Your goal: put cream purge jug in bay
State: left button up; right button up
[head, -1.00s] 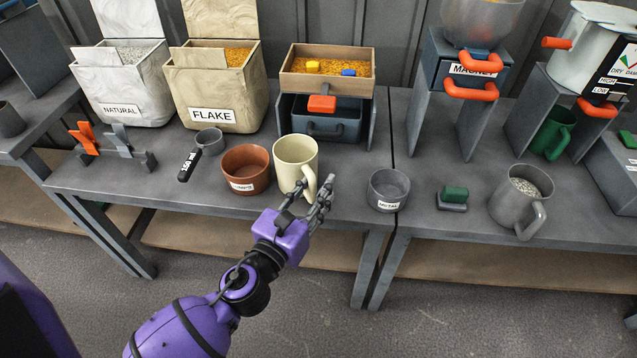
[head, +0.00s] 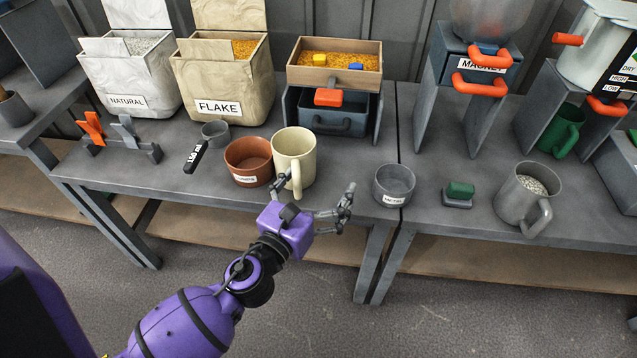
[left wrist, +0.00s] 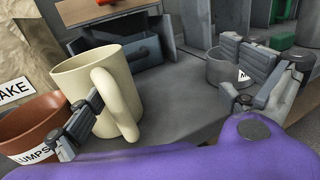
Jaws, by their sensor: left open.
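The cream jug (head: 294,157) stands upright on the bench, its handle facing the front. It also shows at the left in the left wrist view (left wrist: 122,97). My left gripper (head: 318,193) is open and empty at the jug's front right. In the left wrist view, one finger lies by the jug's handle and the other is well to the right; contact is unclear. An open bay (head: 444,118) lies under the magnet housing (head: 475,68). Another bay, under the dryer, holds a green jug (head: 562,133). The frames do not show which bay is named.
A brown bowl (head: 248,162) stands close left of the cream jug. A grey bowl (head: 394,184), a green-topped block (head: 458,194) and a grey jug of pellets (head: 522,198) stand right. Behind is a wooden tray (head: 334,65) over a dark bin (head: 338,117). Bench between cream jug and grey bowl is clear.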

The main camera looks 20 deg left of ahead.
pick_arm(q)
jog(key=s+a, duration=0.1)
jog(key=s, duration=1.1)
dwell(0.5)
